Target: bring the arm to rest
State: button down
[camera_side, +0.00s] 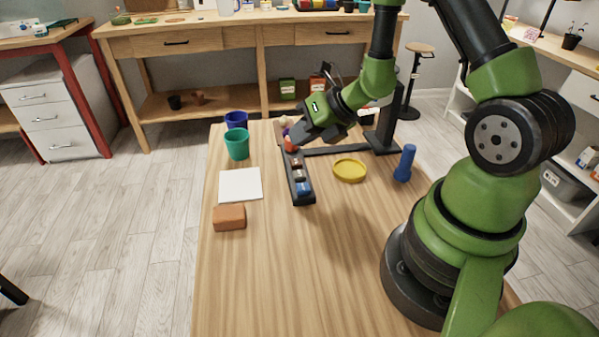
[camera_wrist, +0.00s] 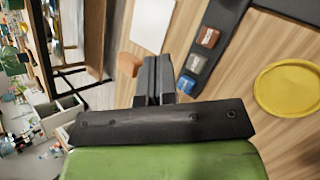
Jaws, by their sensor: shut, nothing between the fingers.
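My gripper (camera_side: 297,138) is above the far end of a long dark rack on the wooden table (camera_side: 270,270). In the wrist view its two dark fingers (camera_wrist: 153,72) are together with nothing between them. The dark rack (camera_side: 293,174) holds several small pots or blocks in a row. A brown one (camera_wrist: 208,37), a grey-brown one (camera_wrist: 195,63) and a blue one (camera_wrist: 186,87) show in the wrist view. The gripper partly hides the rack's far end in the side view, where something red-orange (camera_side: 290,145) shows under it.
A green cup (camera_side: 237,144), a blue cup (camera_side: 236,120), a white square (camera_side: 240,184) and a terracotta block (camera_side: 229,217) stand left of the rack. A yellow saucer (camera_side: 349,171), a blue bottle-like object (camera_side: 405,163) and a black stand (camera_side: 384,132) are right. The near table is clear.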

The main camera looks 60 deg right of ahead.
jog(key=s+a+r+n+g+y, duration=0.1)
jog(key=s+a+r+n+y, duration=0.15)
jog(key=a+r+n, duration=0.5)
jog(key=s+a+r+n+g+y, duration=0.2)
jog(key=s+a+r+n, duration=0.15)
jog(key=r+n, duration=0.65)
jog(key=s+d+r+n+h, duration=0.1)
jog(key=s+n+h, duration=0.1)
jog(key=s+n, duration=0.3)
jog(key=s+d+r+n+t+h, duration=0.1)
jog(key=s+n, duration=0.4)
jog(key=n, duration=0.9)
jog(key=r+h, duration=0.1)
jog(key=h, duration=0.1)
jog(key=shift+r+t+h, duration=0.3)
jog(key=shift+h, duration=0.05)
